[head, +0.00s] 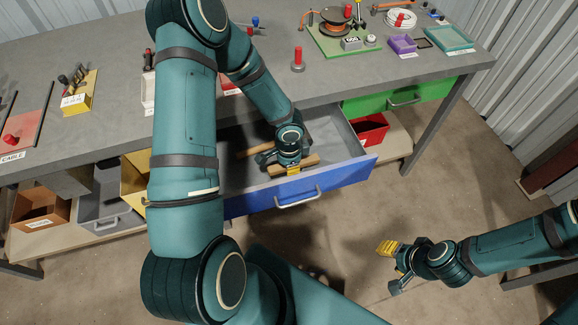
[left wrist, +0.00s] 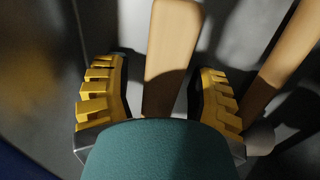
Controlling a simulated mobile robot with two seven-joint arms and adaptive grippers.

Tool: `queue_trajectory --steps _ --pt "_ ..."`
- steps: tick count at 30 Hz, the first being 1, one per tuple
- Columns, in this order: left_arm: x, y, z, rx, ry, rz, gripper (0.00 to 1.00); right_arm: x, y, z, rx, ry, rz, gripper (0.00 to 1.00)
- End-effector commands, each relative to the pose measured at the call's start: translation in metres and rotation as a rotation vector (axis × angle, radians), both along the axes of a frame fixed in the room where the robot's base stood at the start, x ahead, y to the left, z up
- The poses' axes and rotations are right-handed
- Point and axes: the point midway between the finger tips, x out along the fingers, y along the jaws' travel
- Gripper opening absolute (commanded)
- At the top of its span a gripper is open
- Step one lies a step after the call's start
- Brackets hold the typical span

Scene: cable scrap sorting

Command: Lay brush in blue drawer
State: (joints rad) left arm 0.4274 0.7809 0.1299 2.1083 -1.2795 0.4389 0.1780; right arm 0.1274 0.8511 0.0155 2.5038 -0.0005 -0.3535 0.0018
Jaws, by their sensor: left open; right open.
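The blue drawer (head: 335,184) is pulled out below the bench, and two wooden pieces lie inside it. One wooden piece (head: 308,161), likely the brush's handle, is at my left gripper (head: 279,165). In the left wrist view this handle (left wrist: 170,60) stands between the two yellow-padded fingers, with a gap on both sides. The left gripper is open, low inside the drawer. The second wooden piece (head: 255,150) lies further left and shows at the right of the left wrist view (left wrist: 285,62). No bristles can be made out. My right gripper (head: 392,268) is open and empty above the floor.
A green drawer (head: 415,96) is at the right under the bench. A red bin (head: 372,133) stands on the lower shelf beside the blue drawer. Yellow (head: 134,177), grey (head: 100,208) and brown (head: 40,211) bins stand to the left. The grey benchtop (head: 270,90) carries tools and a cable spool (head: 334,25).

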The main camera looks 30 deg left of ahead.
Motion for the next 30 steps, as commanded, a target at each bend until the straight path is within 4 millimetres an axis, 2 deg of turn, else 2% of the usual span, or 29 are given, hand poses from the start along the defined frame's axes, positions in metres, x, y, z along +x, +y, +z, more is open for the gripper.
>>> queue_trajectory --steps 9,15,21,30 --pt "0.001 0.001 0.068 0.002 -0.004 0.002 0.58 -0.004 0.001 0.024 0.002 0.009 0.003 0.47" --pt "0.001 0.001 0.102 0.002 -0.003 0.002 0.58 -0.005 0.001 0.034 0.003 0.014 0.003 0.47" --pt "0.000 0.001 0.118 0.001 -0.002 0.001 0.58 -0.004 0.001 0.038 0.002 0.012 0.000 0.47" --pt "0.000 0.000 0.119 0.000 0.000 0.000 0.58 -0.004 0.001 0.038 0.002 0.011 0.000 0.47"
